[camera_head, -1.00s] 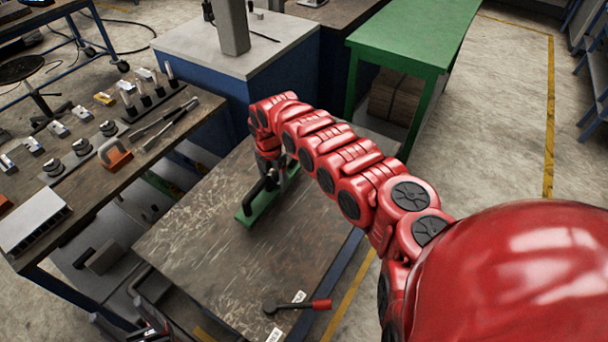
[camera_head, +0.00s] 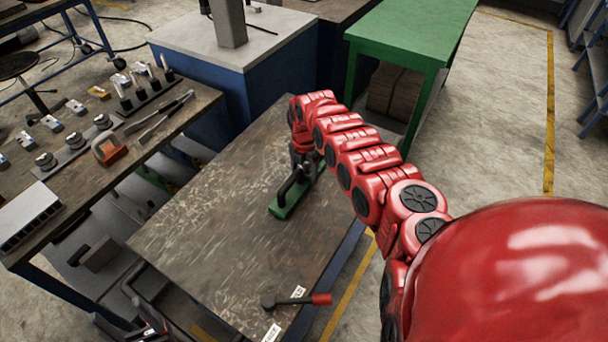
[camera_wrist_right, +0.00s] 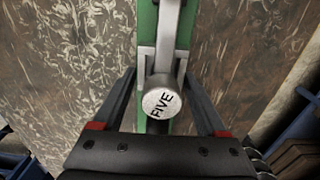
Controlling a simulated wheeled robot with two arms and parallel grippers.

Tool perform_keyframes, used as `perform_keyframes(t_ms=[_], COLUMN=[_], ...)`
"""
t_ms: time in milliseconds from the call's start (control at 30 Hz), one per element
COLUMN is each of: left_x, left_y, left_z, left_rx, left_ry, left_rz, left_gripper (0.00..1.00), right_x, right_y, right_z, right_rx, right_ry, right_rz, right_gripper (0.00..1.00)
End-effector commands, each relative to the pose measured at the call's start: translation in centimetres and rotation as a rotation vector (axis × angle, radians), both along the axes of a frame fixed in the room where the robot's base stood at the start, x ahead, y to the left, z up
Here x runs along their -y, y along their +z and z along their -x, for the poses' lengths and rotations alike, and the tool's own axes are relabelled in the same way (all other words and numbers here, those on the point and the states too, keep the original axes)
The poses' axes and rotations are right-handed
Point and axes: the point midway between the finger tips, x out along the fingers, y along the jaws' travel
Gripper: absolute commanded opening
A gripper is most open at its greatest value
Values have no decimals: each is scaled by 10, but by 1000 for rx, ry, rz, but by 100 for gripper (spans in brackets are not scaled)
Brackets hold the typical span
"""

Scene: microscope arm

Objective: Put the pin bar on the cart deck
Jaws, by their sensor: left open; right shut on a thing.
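The pin bar is a green bar (camera_head: 279,208) with a dark upright handle, over the far right part of the brown, scratched cart deck (camera_head: 215,235). My right gripper (camera_head: 305,170) is shut on it; the red arm hides part of the bar. In the right wrist view, the green bar (camera_wrist_right: 147,30) runs between my right gripper's fingers (camera_wrist_right: 163,85), with a grey round end marked FIVE. I cannot tell if the bar touches the deck. My left gripper (camera_head: 148,331) shows only partly at the bottom left edge, open and away from the bar.
A workbench (camera_head: 130,150) with tools stands left, a blue cabinet with a pale top (camera_head: 270,40) behind, a green table (camera_head: 415,35) at back right. The deck's middle is clear.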

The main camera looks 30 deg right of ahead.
Motion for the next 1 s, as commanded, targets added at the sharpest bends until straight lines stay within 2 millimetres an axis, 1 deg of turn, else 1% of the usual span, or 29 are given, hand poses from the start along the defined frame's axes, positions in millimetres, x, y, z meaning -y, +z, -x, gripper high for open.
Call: perform_keyframes(t_ms=[100,233,267,300,367,400,600,667,733,867,1000], left_x=[0,0,0,0,0,0,0,0,0,0,0], left_y=[1,-3,-1,-1,-1,-1,0,3,0,-3,-10], left_z=[0,0,0,0,0,0,0,0,0,0,0], left_rx=[0,0,0,0,0,0,0,0,0,0,0], left_ry=[0,0,0,0,0,0,0,0,0,0,0], left_rz=[0,0,0,0,0,0,0,0,0,0,0], left_gripper=[65,65,65,65,65,65,65,65,65,65,65], right_x=[0,0,0,0,0,0,0,0,1,2,3], right_y=[2,-2,0,0,0,0,0,3,6,25,53], right_z=[-1,-1,-1,-1,-1,0,0,0,-1,-1,-1], right_rx=[2,2,2,2,2,2,1,1,2,3,5], right_ry=[0,0,0,0,1,1,0,0,0,0,1], right_rz=[2,1,1,1,1,1,1,1,1,4,7], right_gripper=[0,0,80,87,98,100,100,100,100,100,100])
